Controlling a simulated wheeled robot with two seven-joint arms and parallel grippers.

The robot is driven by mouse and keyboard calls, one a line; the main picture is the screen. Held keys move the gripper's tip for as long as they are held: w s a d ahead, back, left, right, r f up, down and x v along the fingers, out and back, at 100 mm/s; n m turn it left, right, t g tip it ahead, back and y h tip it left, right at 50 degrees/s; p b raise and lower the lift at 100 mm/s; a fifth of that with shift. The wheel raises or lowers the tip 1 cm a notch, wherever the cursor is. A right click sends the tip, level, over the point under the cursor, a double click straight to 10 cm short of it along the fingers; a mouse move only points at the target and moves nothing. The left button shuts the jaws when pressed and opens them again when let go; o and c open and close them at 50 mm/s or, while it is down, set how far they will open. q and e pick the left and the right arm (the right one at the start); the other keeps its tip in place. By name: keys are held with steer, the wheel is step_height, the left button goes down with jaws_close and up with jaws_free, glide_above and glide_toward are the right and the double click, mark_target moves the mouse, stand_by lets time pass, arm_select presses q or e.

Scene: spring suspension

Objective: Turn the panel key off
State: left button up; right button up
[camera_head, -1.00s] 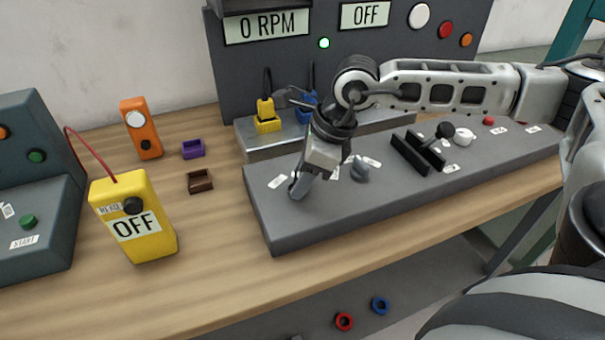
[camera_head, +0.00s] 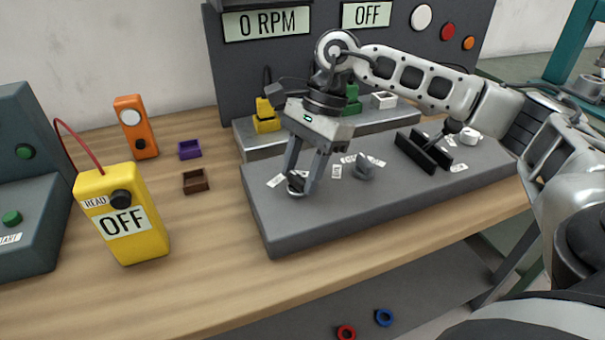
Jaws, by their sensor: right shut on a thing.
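The grey control panel (camera_head: 275,225) lies on the wooden bench. A small key switch (camera_head: 296,182) with a dark key on a pale round base sits near the panel's left end. My right gripper (camera_head: 301,187) comes down from above and is shut on the key, one finger on each side. The fingers partly hide the key, so its exact angle is hard to read. Small white labels lie around it. My left gripper is not in view.
A grey knob (camera_head: 365,168) stands just right of the gripper, then black levers (camera_head: 424,150). Behind are plugs on a metal block (camera_head: 262,143) and a display board (camera_head: 300,70) reading 0 RPM and OFF. A yellow meter (camera_head: 125,215) stands left.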

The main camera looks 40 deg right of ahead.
steer(key=shift+w+n+g+b, duration=0.1)
steer(key=shift+n+g+b, duration=0.3)
steer(key=shift+n, duration=0.6)
steer(key=o, duration=1)
steer(key=shift+r, duration=0.1)
steer(key=p+v, duration=0.2)
steer(key=v, duration=1.3)
steer(key=shift+w+r, duration=0.15)
steer(key=shift+r, duration=0.3)
